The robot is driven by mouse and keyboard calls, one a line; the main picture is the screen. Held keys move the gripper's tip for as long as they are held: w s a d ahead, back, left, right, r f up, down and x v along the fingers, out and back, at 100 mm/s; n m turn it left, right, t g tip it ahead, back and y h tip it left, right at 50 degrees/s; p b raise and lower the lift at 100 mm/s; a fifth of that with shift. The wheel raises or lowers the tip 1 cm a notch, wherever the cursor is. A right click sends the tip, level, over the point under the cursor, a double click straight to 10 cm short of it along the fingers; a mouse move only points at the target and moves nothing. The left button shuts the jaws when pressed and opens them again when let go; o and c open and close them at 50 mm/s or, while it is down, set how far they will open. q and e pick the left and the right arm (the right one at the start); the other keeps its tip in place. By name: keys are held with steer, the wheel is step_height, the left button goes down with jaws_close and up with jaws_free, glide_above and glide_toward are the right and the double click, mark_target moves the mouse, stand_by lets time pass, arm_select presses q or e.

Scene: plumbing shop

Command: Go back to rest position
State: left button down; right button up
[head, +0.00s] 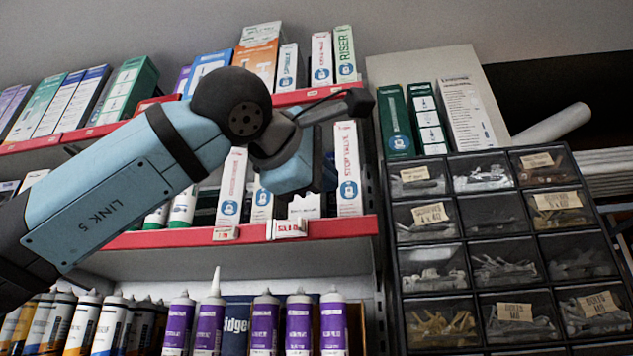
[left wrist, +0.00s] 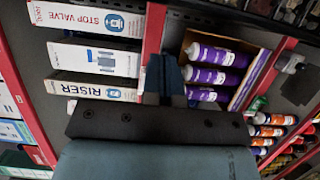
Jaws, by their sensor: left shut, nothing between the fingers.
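My left arm (head: 115,195) comes in from the left in the head view and reaches up across the front of the shelves. Its wrist and hand (head: 292,172) are in front of the boxes above the lower red shelf edge; the fingertips are hard to make out there. In the left wrist view the left gripper (left wrist: 166,78) is shut, its two fingers together and nothing held between them. It points toward the shelf, in front of a red shelf edge. My right gripper is in neither view.
Red-edged shelves (head: 150,239) hold upright boxes, including a riser box (head: 344,55). Below stand purple-labelled tubes (head: 333,322), also seen in the left wrist view (left wrist: 212,75). A black drawer cabinet (head: 450,239) with small parts stands at the right, with boxes on top.

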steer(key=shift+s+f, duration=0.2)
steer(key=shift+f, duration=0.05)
